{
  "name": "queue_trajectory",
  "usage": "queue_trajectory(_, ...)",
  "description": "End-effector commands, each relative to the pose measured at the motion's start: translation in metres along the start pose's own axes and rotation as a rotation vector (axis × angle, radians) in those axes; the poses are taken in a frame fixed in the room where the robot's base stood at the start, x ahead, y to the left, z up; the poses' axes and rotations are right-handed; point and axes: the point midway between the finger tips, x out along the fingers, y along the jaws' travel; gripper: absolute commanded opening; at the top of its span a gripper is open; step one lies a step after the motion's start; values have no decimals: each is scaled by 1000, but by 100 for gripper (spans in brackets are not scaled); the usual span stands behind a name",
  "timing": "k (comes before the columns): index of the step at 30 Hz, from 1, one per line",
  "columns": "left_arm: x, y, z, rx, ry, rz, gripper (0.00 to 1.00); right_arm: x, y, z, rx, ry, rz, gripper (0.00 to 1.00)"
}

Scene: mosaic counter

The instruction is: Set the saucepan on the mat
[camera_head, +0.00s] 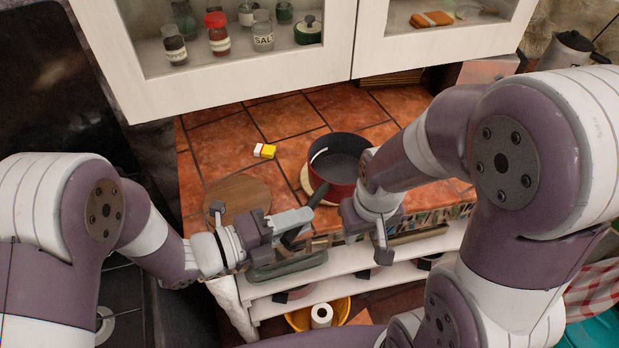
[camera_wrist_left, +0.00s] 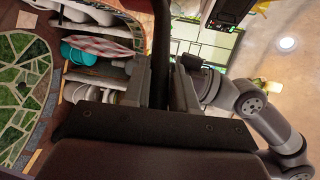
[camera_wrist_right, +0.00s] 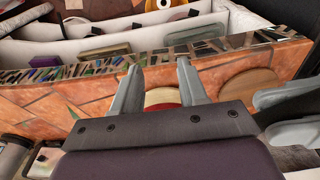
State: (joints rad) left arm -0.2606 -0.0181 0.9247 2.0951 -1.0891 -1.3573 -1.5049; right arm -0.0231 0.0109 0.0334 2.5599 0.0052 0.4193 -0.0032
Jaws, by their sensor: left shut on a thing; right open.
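The red saucepan (camera_head: 343,188) with a dark inside is over the counter near its front edge. Its black handle (camera_head: 319,194) points toward my left gripper (camera_head: 292,232), which is shut on it. The handle also shows between the fingers in the left wrist view (camera_wrist_left: 161,45). A pale round mat (camera_head: 306,181) shows at the left beneath the saucepan, mostly hidden by it; its pale edge is also in the right wrist view (camera_wrist_right: 161,95). I cannot tell whether the saucepan touches the mat. My right gripper (camera_head: 367,233) is open and empty, in front of the saucepan by the counter edge.
A round wooden board (camera_head: 237,192) lies on the counter left of the saucepan. The white wall cabinet (camera_head: 240,85) hangs above the back. Open shelves (camera_head: 350,262) are below the counter. The tiles at back left are clear.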

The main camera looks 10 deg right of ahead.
Motion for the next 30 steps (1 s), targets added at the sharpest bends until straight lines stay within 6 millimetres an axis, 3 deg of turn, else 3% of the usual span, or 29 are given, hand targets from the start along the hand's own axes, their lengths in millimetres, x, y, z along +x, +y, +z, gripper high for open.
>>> queue_trajectory(6,27,33,55,0,-2,-3,0,-12,0,-1,0,0,0,43)
queue_trajectory(12,41,51,81,3,-1,-4,0,-15,0,-2,0,0,0,43)
queue_trajectory(21,48,90,81,1,-2,-4,0,-24,0,-3,0,0,0,43)
queue_trajectory(30,48,94,81,4,-2,-5,0,-21,0,-2,0,0,0,43)
